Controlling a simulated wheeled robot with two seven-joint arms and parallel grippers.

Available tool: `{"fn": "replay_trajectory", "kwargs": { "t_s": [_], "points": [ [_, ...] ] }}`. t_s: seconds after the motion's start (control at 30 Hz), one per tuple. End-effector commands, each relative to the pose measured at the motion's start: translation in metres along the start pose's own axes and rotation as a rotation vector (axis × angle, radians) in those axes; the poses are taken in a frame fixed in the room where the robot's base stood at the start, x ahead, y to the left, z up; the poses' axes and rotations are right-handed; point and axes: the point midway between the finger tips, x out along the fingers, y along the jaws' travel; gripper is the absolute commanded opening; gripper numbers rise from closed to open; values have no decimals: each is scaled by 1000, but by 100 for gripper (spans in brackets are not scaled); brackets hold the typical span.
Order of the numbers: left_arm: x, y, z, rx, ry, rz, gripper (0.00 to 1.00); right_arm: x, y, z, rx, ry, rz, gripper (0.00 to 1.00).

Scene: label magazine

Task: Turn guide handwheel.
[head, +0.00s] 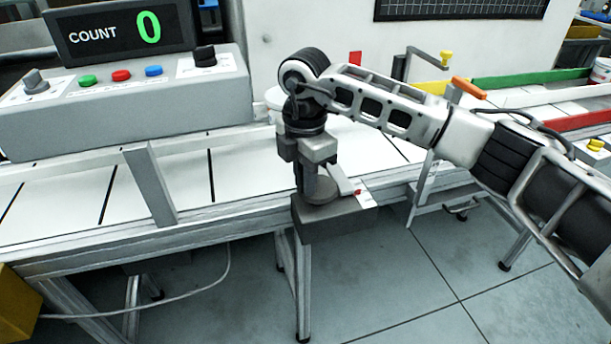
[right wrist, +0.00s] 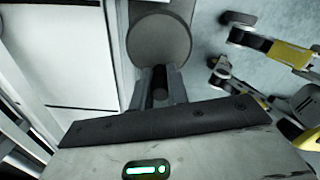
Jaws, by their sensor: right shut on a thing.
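The guide handwheel (head: 321,191) is a grey round disc on top of a dark grey block (head: 335,221) at the front edge of the conveyor, in the middle of the head view. My right gripper (head: 313,178) points down onto it and is shut on it. In the right wrist view the wheel's disc (right wrist: 160,48) lies just beyond the fingertips (right wrist: 160,78), which are close together around a small dark part. The exact contact is partly hidden by the fingers. A white scale plate with a red mark (head: 359,192) sits beside the wheel. My left gripper is not in view.
A grey control console (head: 130,100) with coloured buttons and a COUNT display (head: 120,30) reading 0 stands at the left. A white container (head: 274,99) is partly hidden behind my right wrist. Green and red guide rails (head: 530,76) run at the right. Open floor lies in front.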

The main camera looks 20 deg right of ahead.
Motion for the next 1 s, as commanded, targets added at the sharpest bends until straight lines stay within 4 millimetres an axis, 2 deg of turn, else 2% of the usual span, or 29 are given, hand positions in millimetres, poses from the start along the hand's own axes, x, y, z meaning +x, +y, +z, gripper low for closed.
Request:
{"fn": "replay_trajectory", "kwargs": {
  "t_s": [0.27,0.3,0.33,0.37,0.63,0.73,0.87,1.0],
  "points": [
    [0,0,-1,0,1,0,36,-4,2,1,1,-2,12,0],
    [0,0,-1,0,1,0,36,-4,2,1,1,-2,12,27],
    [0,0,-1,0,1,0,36,-4,2,1,1,-1,11,36],
    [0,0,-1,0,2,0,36,-3,2,1,1,-1,10,38],
    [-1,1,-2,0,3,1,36,-2,1,1,0,-1,5,38],
    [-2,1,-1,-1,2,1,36,-8,1,1,-1,-1,5,38],
    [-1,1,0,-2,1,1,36,-27,1,0,-2,-1,8,38],
    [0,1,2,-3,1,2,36,-60,1,0,-2,-2,10,38]
  ]
}}
